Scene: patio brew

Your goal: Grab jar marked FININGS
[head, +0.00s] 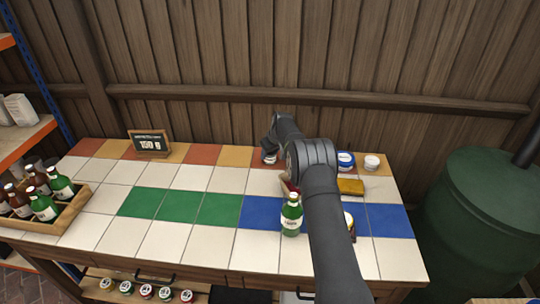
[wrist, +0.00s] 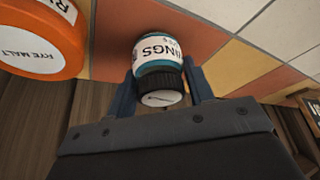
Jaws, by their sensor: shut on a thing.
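The jar (wrist: 158,60) between my fingers has a black lid, a teal band and a white label. The letters "INGS" can be read on it; the rest of the word is turned out of sight. My gripper (wrist: 162,84) is shut on this jar, with one finger on each side. In the head view my gripper (head: 270,150) is at the back of the tiled table, and only a small part of the jar (head: 269,158) shows below it. I cannot tell whether the jar's base touches the tiles.
An orange tub marked RYE MALT (wrist: 40,40) is close on the left in the wrist view. A chalkboard sign (head: 150,143) stands at the back left of the table (head: 160,240).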

